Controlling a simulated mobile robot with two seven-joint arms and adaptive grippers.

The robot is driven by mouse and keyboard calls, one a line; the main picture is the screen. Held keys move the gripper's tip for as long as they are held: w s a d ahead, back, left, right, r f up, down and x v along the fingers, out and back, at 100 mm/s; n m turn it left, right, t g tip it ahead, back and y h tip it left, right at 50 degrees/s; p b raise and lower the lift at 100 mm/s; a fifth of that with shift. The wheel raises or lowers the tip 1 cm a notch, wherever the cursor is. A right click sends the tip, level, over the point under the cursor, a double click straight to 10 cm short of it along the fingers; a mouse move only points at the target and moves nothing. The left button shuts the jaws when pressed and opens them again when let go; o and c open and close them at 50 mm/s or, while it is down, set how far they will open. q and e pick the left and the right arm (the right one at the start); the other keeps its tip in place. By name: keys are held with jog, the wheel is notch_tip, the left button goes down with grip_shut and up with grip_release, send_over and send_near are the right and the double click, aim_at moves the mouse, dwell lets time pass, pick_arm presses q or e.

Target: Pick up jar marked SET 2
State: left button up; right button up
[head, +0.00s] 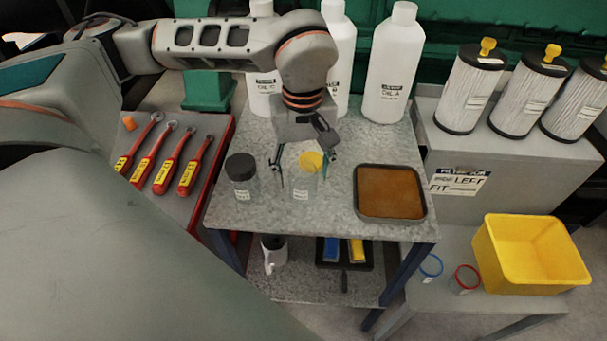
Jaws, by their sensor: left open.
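Two small clear jars with white labels stand upright on the grey metal table (335,222). One jar has a black lid (241,178); the other jar has a yellow lid (303,184). The label print is too small to read, so I cannot tell which is marked SET 2. My left gripper (301,164) points down and is open, its fingers on either side of the yellow-lidded jar in the picture. I cannot tell whether the fingers touch it. The black-lidded jar is just left of the gripper. My right gripper is not in view.
A black tray with a brown surface (390,192) lies right of the jars. White bottles (393,65) stand behind. Red-handled wrenches (177,163) lie at left, filters (470,90) stand at right. A yellow bin (530,255) sits lower right.

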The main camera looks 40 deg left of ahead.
pick_arm(q)
jog(key=c, duration=1.1)
jog(key=shift+r, duration=0.2)
